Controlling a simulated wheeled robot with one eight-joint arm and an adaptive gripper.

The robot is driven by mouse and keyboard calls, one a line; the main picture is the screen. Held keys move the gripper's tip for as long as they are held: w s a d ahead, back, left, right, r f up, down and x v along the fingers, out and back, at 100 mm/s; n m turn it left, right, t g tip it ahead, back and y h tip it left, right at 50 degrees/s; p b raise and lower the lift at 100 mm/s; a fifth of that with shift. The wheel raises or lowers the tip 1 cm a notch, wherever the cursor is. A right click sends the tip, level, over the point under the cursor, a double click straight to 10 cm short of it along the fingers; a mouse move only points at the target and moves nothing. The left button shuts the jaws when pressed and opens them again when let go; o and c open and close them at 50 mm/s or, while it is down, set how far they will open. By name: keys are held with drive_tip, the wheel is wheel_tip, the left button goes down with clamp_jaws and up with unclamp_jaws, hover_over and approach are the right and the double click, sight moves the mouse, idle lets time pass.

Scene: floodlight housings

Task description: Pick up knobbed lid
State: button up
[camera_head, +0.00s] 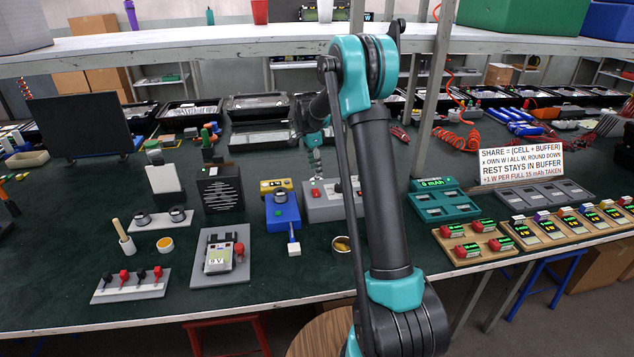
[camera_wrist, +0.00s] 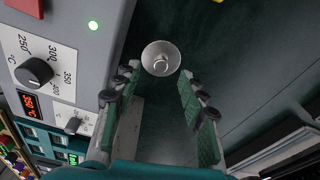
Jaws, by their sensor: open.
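The knobbed lid (camera_wrist: 172,52) is a small pale grey round piece with a ring-like knob in its middle. In the wrist view it lies at upper centre on the dark green surface. My gripper (camera_wrist: 159,76) is open, with its green padded fingers left and right of the lid's near side. I see no contact, and the gap between the fingers looks empty apart from the lid at its far end. In the head view my gripper (camera_head: 314,150) points down behind the grey control box, partly hidden by my arm. I cannot make out the lid there.
The grey control box (camera_wrist: 62,22), with a temperature dial and red display, stands close to the left finger. It also shows in the head view (camera_head: 322,207). A blue device (camera_head: 283,212) and black speaker-like box (camera_head: 221,190) stand to its left. Bare green surface lies right of the lid.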

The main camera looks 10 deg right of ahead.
drive_tip(key=shift+w+d+f, duration=0.1)
drive_tip(key=shift+d+f, duration=0.05)
drive_tip(key=shift+f, duration=0.8)
drive_tip(key=shift+w+d+f, duration=0.1)
drive_tip(key=shift+f, duration=0.85)
drive_tip(key=shift+c, duration=0.6)
clamp_jaws()
